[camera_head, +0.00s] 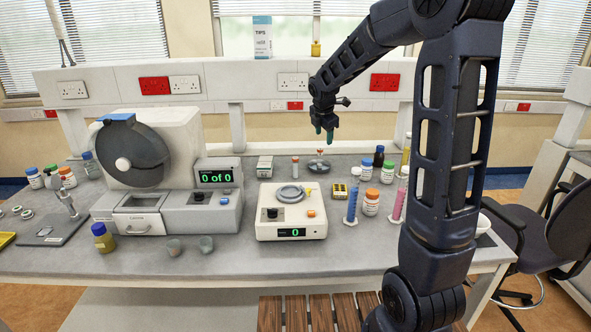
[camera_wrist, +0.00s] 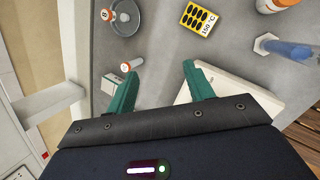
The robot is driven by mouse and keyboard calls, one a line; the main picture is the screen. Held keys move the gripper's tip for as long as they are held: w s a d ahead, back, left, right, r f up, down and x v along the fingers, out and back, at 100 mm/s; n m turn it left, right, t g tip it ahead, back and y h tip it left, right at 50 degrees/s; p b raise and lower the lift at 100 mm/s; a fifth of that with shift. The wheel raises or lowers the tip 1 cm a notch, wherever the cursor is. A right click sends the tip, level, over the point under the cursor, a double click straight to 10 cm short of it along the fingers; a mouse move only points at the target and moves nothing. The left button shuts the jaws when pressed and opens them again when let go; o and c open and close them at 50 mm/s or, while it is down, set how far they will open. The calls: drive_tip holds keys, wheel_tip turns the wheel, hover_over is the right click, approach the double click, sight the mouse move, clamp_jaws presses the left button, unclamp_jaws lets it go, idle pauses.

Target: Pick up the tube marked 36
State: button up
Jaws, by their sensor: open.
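My gripper (camera_head: 324,135) hangs above the back of the bench, fingers pointing down, apart from the objects below. In the wrist view its two green fingers (camera_wrist: 160,76) are spread, with nothing between them. A small orange-capped tube (camera_head: 295,166) stands on the bench behind the white scale; in the wrist view an orange cap (camera_wrist: 132,65) shows beside the left fingertip. A second orange-capped tube (camera_head: 319,155) is at a round grey dish (camera_head: 327,165), and in the wrist view its cap (camera_wrist: 108,15) bears a small mark. I cannot read 36 on either tube.
A white scale (camera_head: 270,231) reading 0 stands in front of the tubes. A small white box (camera_head: 265,170) is left of them. A counting machine (camera_head: 205,215) is at left.

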sight(296, 166)
drive_tip(key=w+a+f+n, duration=0.3)
drive_tip(key=w+f, duration=0.1)
drive_tip(key=f, duration=0.1)
drive_tip(key=w+a+f+n, duration=0.3)
drive_tip(key=w+a+f, duration=0.1)
drive_tip(key=w+f, duration=0.1)
drive_tip(key=w+a+f+n, duration=0.3)
drive_tip(key=w+f+n, duration=0.1)
drive_tip(key=f, duration=0.3)
drive_tip(key=shift+w+a+f, duration=0.15)
drive_tip(key=shift+w+a, duration=0.05)
drive_tip(key=shift+a, duration=0.1)
drive_tip(key=shift+w+d+x, duration=0.1)
drive_tip(key=shift+x, duration=1.2)
drive_tip(key=shift+w+d+x, duration=0.15)
drive_tip(key=shift+x, duration=1.1)
drive_tip(key=shift+c, duration=0.2)
drive_tip(key=c, duration=1)
